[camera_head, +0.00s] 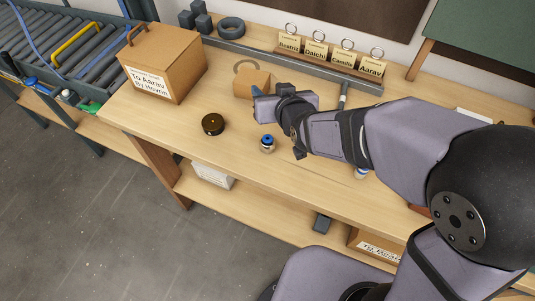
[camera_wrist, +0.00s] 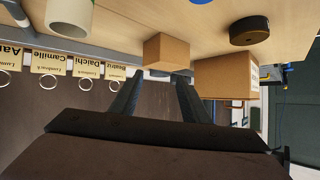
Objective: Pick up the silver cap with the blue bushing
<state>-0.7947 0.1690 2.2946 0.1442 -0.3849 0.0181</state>
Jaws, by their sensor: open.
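The silver cap with the blue bushing (camera_head: 267,144) stands upright on the wooden table near its front edge, a little left of my forearm in the head view. In the wrist view only a blue sliver (camera_wrist: 200,1) shows at the top edge, probably the bushing. My gripper (camera_head: 258,102) is above the table, behind the cap in the head view and apart from it. In the wrist view its two dark fingers (camera_wrist: 157,80) are spread with nothing between them, pointing toward the small cardboard box.
A small cardboard box (camera_head: 252,81) is just beyond my gripper. A dark round disc (camera_head: 213,124) lies left of the cap. A large labelled box (camera_head: 165,65) stands at the left. Name tags (camera_head: 315,53) line the back. Another blue-and-white piece (camera_head: 361,172) is partly hidden by my arm.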

